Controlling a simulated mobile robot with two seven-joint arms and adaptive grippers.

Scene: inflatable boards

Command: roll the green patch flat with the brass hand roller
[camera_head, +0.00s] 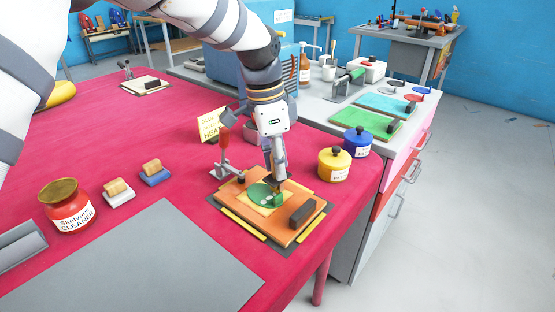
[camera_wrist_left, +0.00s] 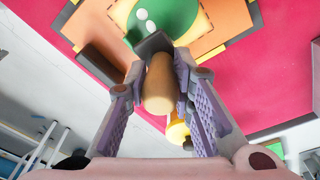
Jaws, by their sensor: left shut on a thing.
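The green patch (camera_head: 262,192) lies on an orange board (camera_head: 240,192) on the red table, and part of it looks raised at its right side. It also shows at the top of the left wrist view (camera_wrist_left: 165,18). My left gripper (camera_head: 273,181) is low over the patch. In the left wrist view it (camera_wrist_left: 160,88) is shut on a tan wooden-handled tool (camera_wrist_left: 159,82) with a dark grey head (camera_wrist_left: 152,44) at the patch's edge. I cannot tell if this tool is the brass hand roller; no brass roller part shows clearly. My right gripper is out of view.
A dark block (camera_head: 301,213) lies on the board's right side. A red-handled tool (camera_head: 225,150) stands behind the board, beside a yellow sign (camera_head: 208,126). Yellow (camera_head: 334,165) and blue (camera_head: 357,142) pots stand to the right. A grey mat (camera_head: 145,262) lies at front left.

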